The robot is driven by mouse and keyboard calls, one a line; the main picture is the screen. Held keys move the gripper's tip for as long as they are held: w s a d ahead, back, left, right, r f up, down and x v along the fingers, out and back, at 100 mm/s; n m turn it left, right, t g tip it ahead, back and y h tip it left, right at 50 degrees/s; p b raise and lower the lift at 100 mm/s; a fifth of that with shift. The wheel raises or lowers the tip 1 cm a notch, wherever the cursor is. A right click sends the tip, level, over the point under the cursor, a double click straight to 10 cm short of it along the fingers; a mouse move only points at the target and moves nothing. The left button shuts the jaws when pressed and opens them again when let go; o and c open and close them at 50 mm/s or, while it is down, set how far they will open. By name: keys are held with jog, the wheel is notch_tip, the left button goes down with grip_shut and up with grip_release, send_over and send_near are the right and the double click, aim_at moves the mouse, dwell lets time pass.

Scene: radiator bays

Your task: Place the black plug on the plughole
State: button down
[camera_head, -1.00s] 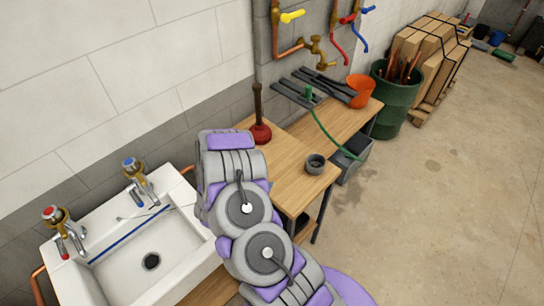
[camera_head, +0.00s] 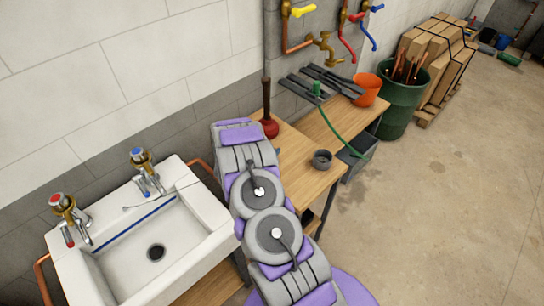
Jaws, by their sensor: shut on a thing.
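The white sink (camera_head: 212,215) stands at the lower left against the wall. Its dark round plughole (camera_head: 156,252) is in the basin floor and looks uncovered. I cannot make out the black plug in this view. My grey and purple arm rises from the bottom edge, right of the sink, and covers part of the wooden bench. My gripper is hidden beyond the arm, so neither its fingers nor anything in them shows.
Two taps (camera_head: 66,212) (camera_head: 144,165) stand on the sink's back edge. The wooden bench (camera_head: 300,165) carries a red plunger (camera_head: 269,127), a dark grey ring-shaped piece (camera_head: 322,159) and an orange bucket (camera_head: 367,88). A green bin (camera_head: 401,100) stands behind.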

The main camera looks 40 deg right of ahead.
jog(key=f, duration=0.1)
jog(key=d+f, duration=0.1)
jog(key=f, duration=0.1)
jog(key=shift+f+b, duration=0.2)
jog(key=shift+b, duration=0.1)
jog(key=shift+d, duration=0.35)
jog(key=c, duration=1.1)
grip_release()
jog(key=shift+o, duration=1.4)
jog(key=shift+a+r, duration=0.1)
jog(key=shift+a, duration=0.3)
jog(key=shift+o, duration=0.2)
jog(key=shift+a, duration=0.15)
jog(key=shift+s+r, duration=0.1)
